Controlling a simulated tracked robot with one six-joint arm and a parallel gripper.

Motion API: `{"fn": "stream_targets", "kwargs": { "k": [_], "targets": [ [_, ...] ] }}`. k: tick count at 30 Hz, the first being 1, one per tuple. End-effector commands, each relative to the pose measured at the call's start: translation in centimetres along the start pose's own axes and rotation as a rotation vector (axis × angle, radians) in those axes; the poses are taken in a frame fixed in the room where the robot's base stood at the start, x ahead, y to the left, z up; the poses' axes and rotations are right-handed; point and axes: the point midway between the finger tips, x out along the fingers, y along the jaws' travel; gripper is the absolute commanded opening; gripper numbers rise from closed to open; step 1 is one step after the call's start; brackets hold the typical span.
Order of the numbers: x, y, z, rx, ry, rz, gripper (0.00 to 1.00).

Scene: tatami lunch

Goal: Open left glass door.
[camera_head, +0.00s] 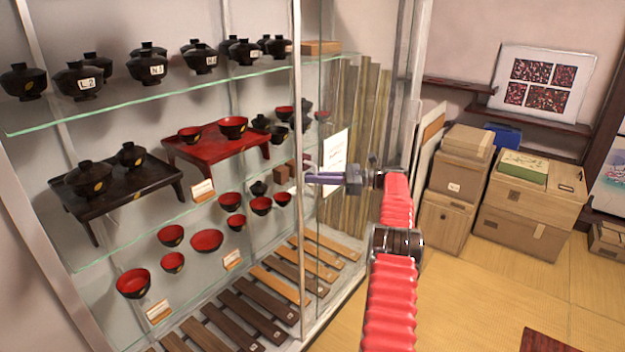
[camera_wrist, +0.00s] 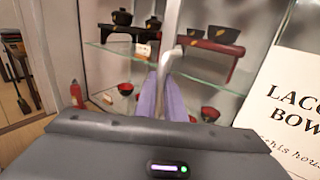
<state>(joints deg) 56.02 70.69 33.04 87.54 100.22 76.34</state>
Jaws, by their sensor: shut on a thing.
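The glass display cabinet fills the left half of the head view, with a metal upright (camera_head: 297,120) between its left and right parts. My gripper (camera_head: 308,179) reaches in from the right to just beside this upright. In the wrist view its two purple fingers (camera_wrist: 162,97) are shut on a grey vertical bar, the door handle (camera_wrist: 169,45). The bar rises from between the fingers and has a short bend to the right. The door looks closed or nearly so; its exact opening is hard to tell. The fingertips' contact is partly hidden by the fingers.
Black lidded bowls (camera_head: 78,80), red bowls (camera_head: 206,241) and small trays stand on glass shelves inside. A white sign (camera_head: 335,160) is right of the upright; it also shows in the wrist view (camera_wrist: 290,110). Cardboard boxes (camera_head: 530,205) stand at right. Tatami floor (camera_head: 490,290) is open before them.

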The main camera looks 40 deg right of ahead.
Motion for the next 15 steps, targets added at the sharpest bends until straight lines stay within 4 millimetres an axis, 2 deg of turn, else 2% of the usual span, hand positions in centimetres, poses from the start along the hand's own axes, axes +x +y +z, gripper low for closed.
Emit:
{"fn": "stream_targets", "kwargs": {
  "k": [8, 9, 12, 15],
  "targets": [
    [0.60, 0.06, 0.12, -0.003, 0.001, 0.009, 0.00],
    [0.65, 0.07, 0.11, -0.003, 0.001, 0.010, 0.11],
    [0.72, 0.09, 0.06, -0.002, 0.001, 0.011, 0.17],
    [0.72, 0.10, 0.01, -0.001, 0.001, 0.011, 0.17]
  ]
}}
